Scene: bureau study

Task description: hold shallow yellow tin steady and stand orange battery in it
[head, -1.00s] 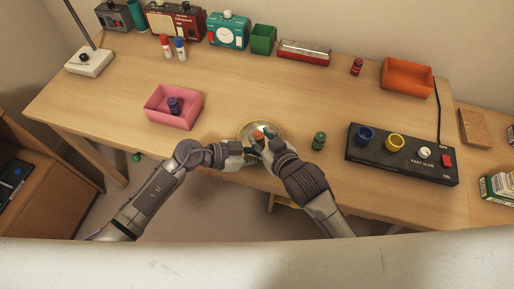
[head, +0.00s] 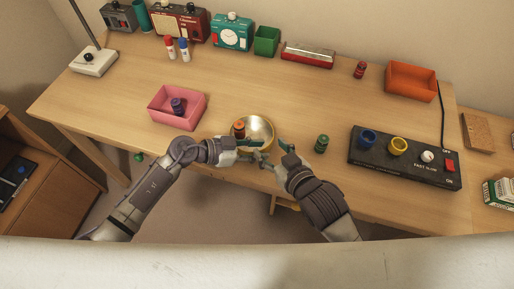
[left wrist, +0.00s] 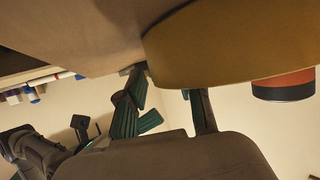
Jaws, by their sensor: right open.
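The shallow yellow tin (head: 262,128) sits near the table's front edge, with its wall close up in the left wrist view (left wrist: 225,50). The orange battery (head: 239,130) looks upright at the tin's left inner side; its dark end shows past the rim in the left wrist view (left wrist: 285,88). My left gripper (head: 243,152) is at the tin's front left and appears shut on its rim, one finger partly hidden behind the wall. My right gripper (head: 274,153) is open and empty at the tin's front right, apart from the battery.
A green battery (head: 321,144) stands right of the tin. A black charger box (head: 385,172) with blue and yellow cups lies farther right. A pink tray (head: 160,113) holding a dark purple battery (head: 178,106) is to the left.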

